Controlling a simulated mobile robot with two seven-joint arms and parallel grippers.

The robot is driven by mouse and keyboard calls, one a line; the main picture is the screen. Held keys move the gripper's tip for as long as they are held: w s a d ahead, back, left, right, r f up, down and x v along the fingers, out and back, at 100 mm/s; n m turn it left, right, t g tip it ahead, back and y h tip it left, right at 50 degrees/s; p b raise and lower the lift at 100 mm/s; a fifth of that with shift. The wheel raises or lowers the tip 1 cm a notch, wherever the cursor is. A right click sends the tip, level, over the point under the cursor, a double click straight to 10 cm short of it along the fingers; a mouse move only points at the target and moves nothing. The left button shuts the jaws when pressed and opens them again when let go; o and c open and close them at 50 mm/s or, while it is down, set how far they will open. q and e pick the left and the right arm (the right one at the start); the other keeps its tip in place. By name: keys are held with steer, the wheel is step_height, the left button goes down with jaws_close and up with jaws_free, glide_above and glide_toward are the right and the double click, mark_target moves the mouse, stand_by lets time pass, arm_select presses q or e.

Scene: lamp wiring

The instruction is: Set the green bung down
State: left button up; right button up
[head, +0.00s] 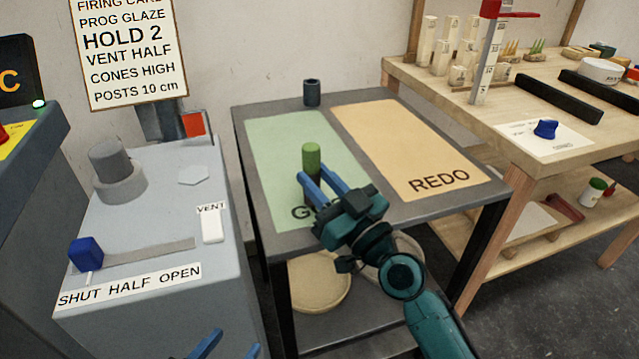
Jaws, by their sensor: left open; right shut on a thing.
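The green bung (311,155) is an upright cylinder with a green upper part and a darker lower part. My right gripper (313,170) is shut on it over the green mat (277,130) on the dark table, near the partly hidden lettering. I cannot tell whether the bung's foot touches the mat. My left gripper (228,350) shows only its blue fingertips at the bottom edge; it is open, with nothing seen between them.
A tan mat marked REDO (440,180) lies to the right. A dark cylinder (312,92) stands at the table's back edge. A grey box with a VENT switch (212,225) and blue-knobbed slider (86,252) stands left. A wooden bench (450,105) is at right.

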steer(key=shift+r, duration=0.1)
steer(key=o, duration=0.5)
steer(key=shift+f, duration=0.2)
arm_select(q)
steer(key=shift+w+d+r, duration=0.1)
steer(key=shift+w+r, duration=0.05)
steer(key=shift+w, duration=0.05)
arm_select(e)
steer(key=o, duration=0.5)
steer(key=shift+r, duration=0.1)
